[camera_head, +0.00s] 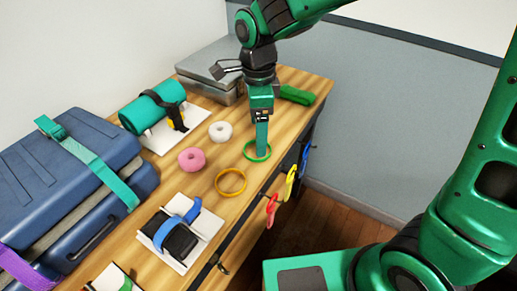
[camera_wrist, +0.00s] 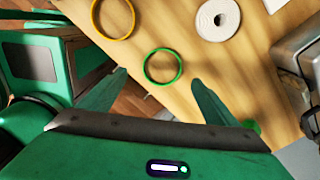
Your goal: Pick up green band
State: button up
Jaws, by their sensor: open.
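The green band (camera_head: 257,157) is a thin ring lying flat on the wooden table, near the edge. In the wrist view the green band (camera_wrist: 163,50) lies ahead of and between my two fingertips. My gripper (camera_head: 261,152) points down over it, with its fingers covering part of the ring in the head view. In the wrist view my gripper (camera_wrist: 158,76) has its fingers spread wide with nothing between them. The head view does not show clearly how high the fingertips are above the table.
A yellow band (camera_head: 231,193) lies nearby. A white roll (camera_head: 220,132) and a pink roll (camera_head: 191,160) sit behind. Colored loops, including a red one (camera_head: 271,210), hang at the table's side. A blue suitcase (camera_head: 50,165) and grey metal case (camera_head: 205,90) stand on the table.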

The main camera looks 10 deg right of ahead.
jog(key=shift+w+d+f, duration=0.1)
jog(key=shift+f, duration=1.3)
jog(key=shift+w+d+f, duration=0.1)
jog(key=shift+f, duration=1.3)
jog(key=c, duration=1.1)
